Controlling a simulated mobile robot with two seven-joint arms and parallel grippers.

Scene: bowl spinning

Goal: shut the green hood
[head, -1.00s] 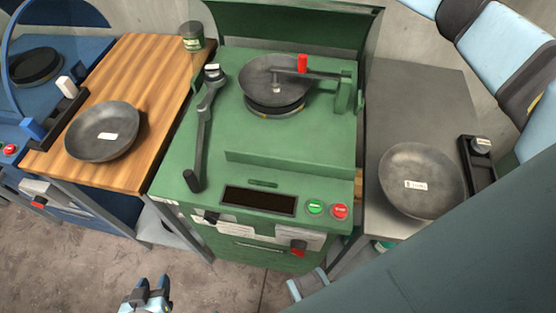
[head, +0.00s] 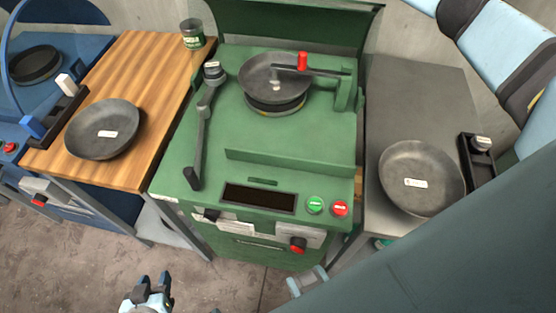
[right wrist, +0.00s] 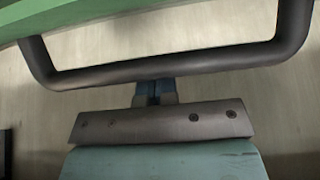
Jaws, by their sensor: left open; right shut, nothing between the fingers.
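The green hood (head: 290,25) stands raised at the back of the green machine (head: 262,140); its top is cut off by the head view's edge. In the right wrist view a dark bar handle (right wrist: 180,66) runs across, with a green edge (right wrist: 90,12) above it. My right gripper (right wrist: 155,88) is shut and empty, its blue fingertips right at the bar's lower edge and partly hidden by it; I cannot tell whether they touch. In the head view I cannot make out the right gripper. My left gripper (head: 154,279) is open and empty, low in front of the machine.
A dark bowl (head: 272,78) sits on the machine's spindle, with a red-knobbed arm (head: 303,62) over it. A wooden table (head: 150,75) at left and a grey table (head: 420,90) at right each hold a bowl. A green can (head: 192,35) stands near the hood's left side.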

